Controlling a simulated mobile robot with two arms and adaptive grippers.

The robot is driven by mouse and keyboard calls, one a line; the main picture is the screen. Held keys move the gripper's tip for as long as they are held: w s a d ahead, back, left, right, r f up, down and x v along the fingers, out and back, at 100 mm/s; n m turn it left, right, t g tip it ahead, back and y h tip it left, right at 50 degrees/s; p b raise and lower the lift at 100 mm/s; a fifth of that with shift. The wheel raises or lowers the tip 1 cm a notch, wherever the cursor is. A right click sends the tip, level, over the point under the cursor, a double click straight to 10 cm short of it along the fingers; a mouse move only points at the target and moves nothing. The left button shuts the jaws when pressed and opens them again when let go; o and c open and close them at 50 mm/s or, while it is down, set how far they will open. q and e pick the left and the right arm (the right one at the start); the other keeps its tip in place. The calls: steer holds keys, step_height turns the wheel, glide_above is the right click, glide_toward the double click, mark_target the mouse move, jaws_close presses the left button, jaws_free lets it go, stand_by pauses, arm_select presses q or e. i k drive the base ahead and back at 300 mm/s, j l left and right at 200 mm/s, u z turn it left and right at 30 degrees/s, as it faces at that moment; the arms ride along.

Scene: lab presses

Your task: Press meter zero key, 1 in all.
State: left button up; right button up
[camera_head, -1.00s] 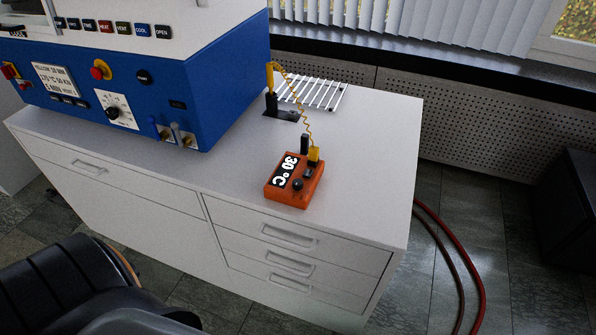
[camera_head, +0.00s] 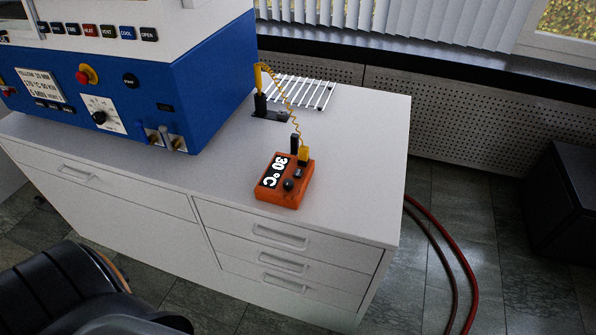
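The orange meter (camera_head: 285,181) sits on the white cabinet top (camera_head: 350,195), right of the blue machine. Its dark display reads 30 °C. Dark keys (camera_head: 289,185) show on its face beside the display; their labels are too small to read. A yellow plug (camera_head: 304,154) sits at its back end, with a coiled yellow cord running to a yellow-handled probe (camera_head: 258,78) in a black stand. Neither gripper is in view. A black rounded arm part of mine shows at the lower left.
A blue lab press (camera_head: 190,95) with knobs and colored keys stands left on the cabinet. A white wire rack (camera_head: 300,92) lies behind the meter. The cabinet top around the meter is clear. Red hoses (camera_head: 455,260) run on the floor at right.

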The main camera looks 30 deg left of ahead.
mark_target(298, 173)
steer(key=i+l, duration=1.05)
steer(key=i, duration=0.25)
steer(key=u, duration=1.45)
